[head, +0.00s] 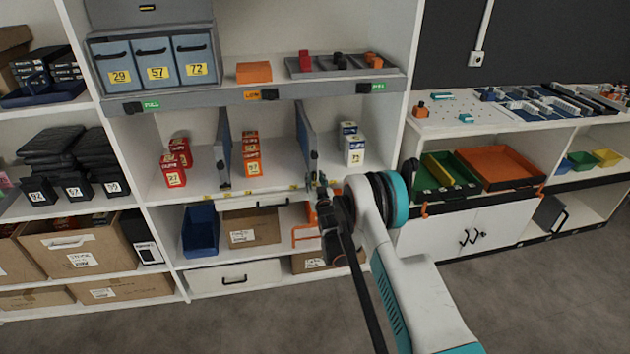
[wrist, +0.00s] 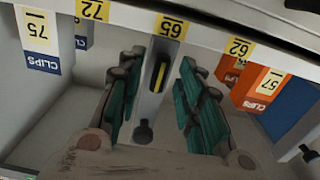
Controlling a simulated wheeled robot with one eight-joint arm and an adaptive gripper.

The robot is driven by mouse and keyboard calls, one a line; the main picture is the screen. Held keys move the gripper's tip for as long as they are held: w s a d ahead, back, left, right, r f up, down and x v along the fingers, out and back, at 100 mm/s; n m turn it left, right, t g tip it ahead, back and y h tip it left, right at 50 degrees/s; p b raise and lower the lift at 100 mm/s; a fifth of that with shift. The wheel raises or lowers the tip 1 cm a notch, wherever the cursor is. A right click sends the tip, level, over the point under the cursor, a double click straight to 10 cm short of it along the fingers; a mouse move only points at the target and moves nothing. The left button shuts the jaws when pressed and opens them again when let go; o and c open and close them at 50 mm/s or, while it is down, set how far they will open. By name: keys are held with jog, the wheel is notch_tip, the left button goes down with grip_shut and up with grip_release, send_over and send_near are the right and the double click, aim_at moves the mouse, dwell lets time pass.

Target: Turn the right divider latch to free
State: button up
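The right divider (head: 304,132) stands upright on the middle shelf between orange-red boxes and white-blue boxes. In the wrist view its grey front end (wrist: 150,105) carries a dark upright latch (wrist: 160,74) with a yellow strip and a round dark knob below it. My gripper (head: 318,183) is at the shelf's front edge, by the foot of this divider. In the wrist view its two teal-padded fingers (wrist: 160,62) are apart, one on each side of the latch, with nothing clamped. I cannot tell whether either finger touches the divider.
Orange-red boxes (head: 252,158) and white-blue boxes (head: 353,149) stand either side of the right divider. The left divider (head: 223,145) is farther left. A yellow-labelled shelf edge (wrist: 205,37) runs close to my fingertips. An orange rack (head: 305,236) is below.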

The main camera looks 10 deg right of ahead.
jog(key=s, duration=0.6)
jog(key=shift+s, duration=0.35)
jog(key=s+r+g, duration=0.2)
jog(key=s+r, duration=0.1)
jog(key=r, duration=0.8)
jog(key=s+r+g, duration=0.2)
jog(key=s+r, duration=0.1)
jog(key=r, duration=0.9)
jog(key=s+r+g, duration=0.1)
jog(key=s+r, duration=0.5)
jog(key=s, duration=0.2)
jog(key=s+r+g, duration=0.2)
jog(key=s, duration=0.8)
jog(key=s+r+g, duration=0.1)
jog(key=s+r, duration=0.1)
jog(key=s, duration=0.8)
jog(key=s+f+g, duration=0.1)
jog(key=s+f, duration=0.1)
jog(key=s, duration=0.7)
jog(key=s+f+g, duration=0.2)
jog(key=s, duration=0.8)
jog(key=shift+f, duration=0.2)
